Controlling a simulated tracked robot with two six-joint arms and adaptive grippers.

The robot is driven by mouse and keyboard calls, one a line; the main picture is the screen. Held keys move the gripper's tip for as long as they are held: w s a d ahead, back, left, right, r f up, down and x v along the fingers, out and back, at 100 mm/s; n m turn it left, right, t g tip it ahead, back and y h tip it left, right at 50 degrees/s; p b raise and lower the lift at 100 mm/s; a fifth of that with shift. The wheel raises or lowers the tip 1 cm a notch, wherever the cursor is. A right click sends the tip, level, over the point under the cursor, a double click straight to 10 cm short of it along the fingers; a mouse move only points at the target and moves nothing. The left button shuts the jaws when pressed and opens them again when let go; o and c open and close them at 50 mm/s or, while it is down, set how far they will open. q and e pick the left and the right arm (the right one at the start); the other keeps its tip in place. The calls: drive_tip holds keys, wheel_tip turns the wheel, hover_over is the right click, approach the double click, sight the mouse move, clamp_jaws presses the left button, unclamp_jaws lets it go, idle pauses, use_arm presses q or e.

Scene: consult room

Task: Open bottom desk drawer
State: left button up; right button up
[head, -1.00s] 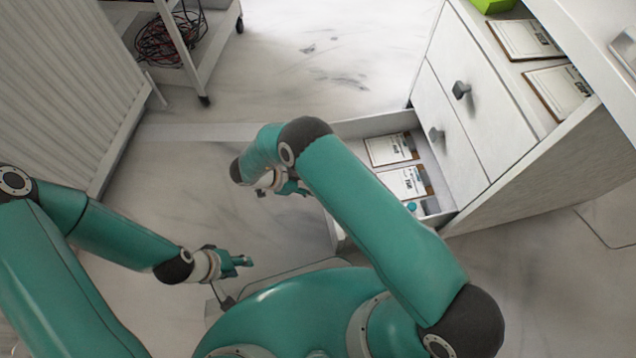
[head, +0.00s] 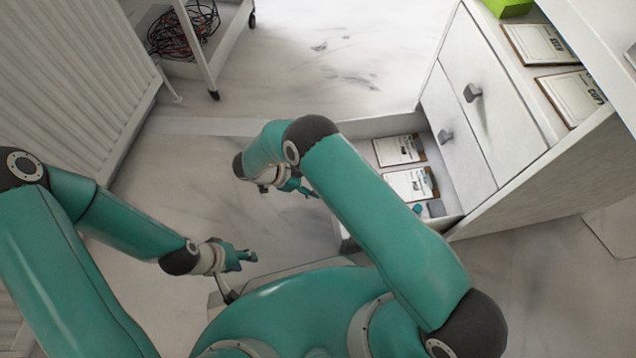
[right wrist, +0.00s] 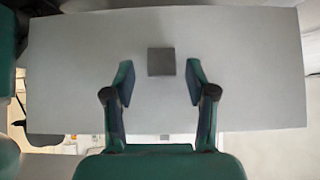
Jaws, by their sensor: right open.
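The white desk drawer unit (head: 560,185) stands at the right of the head view. Its bottom drawer (head: 352,128) is pulled out, with clipboards (head: 400,150) and small items inside. Two upper drawers with dark square knobs (head: 472,92) are shut. My right gripper (head: 305,190) is beside the open drawer's front, partly hidden by my arm. In the right wrist view its fingers (right wrist: 160,95) are open, one on each side of a dark square knob (right wrist: 161,61) on a pale drawer front (right wrist: 80,70), not closed on it. My left gripper (head: 250,256) hangs empty over the floor; its finger gap is unclear.
A ribbed white radiator (head: 70,80) stands at the left. A white cart (head: 225,50) with tangled cables (head: 183,30) is at the back left. Clear floor (head: 320,60) lies between the cart and the drawers. A green box (head: 507,7) is at the top right.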

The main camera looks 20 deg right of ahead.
drive_tip(key=v, duration=0.6)
drive_tip(key=shift+r, duration=0.15)
